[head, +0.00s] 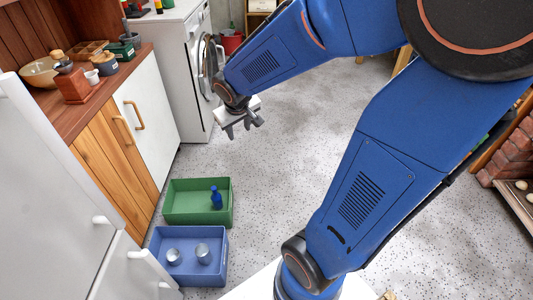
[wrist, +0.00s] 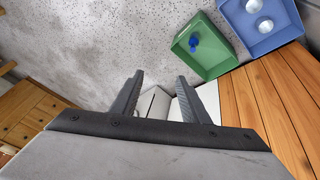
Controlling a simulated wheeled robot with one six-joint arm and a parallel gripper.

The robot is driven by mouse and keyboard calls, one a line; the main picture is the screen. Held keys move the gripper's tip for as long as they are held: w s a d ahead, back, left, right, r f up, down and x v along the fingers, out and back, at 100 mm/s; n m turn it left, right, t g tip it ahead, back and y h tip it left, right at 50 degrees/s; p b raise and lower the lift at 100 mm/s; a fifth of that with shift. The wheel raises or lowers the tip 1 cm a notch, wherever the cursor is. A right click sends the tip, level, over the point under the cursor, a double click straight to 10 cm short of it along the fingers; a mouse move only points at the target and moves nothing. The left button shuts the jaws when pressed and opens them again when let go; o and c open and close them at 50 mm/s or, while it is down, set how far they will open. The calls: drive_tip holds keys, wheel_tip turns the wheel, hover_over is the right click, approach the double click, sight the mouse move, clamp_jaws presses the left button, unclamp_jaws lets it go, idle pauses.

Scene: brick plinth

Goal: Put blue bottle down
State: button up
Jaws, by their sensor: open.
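The blue bottle (head: 216,198) stands upright in the green crate (head: 170,217) on the floor, towards the crate's right side. In the wrist view the bottle (wrist: 194,42) shows inside the green crate (wrist: 213,68) at the upper right. My gripper (head: 245,129) is in front of the white washing machine, well above and apart from the crate. In the wrist view its two fingers (wrist: 155,97) are spread apart with nothing between them.
A blue crate (head: 188,283) with two silvery cans stands beside the green crate. A wooden counter (head: 115,87) with a bowl, a grinder and pots runs along the left. A white washing machine (head: 183,75) stands behind. The speckled floor (head: 290,170) is clear in the middle.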

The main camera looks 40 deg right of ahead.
drive_tip(key=s+a+r+y, duration=0.1)
drive_tip(key=s+r, duration=0.3)
drive_tip(key=s, duration=0.7)
drive_tip(key=s+a+r+y, duration=0.1)
drive_tip(key=s+a+r, duration=0.2)
drive_tip(key=s, duration=0.7)
drive_tip(key=shift+v, duration=0.85)
drive_tip(key=shift+a, duration=0.1)
drive_tip(key=shift+c, duration=0.5)
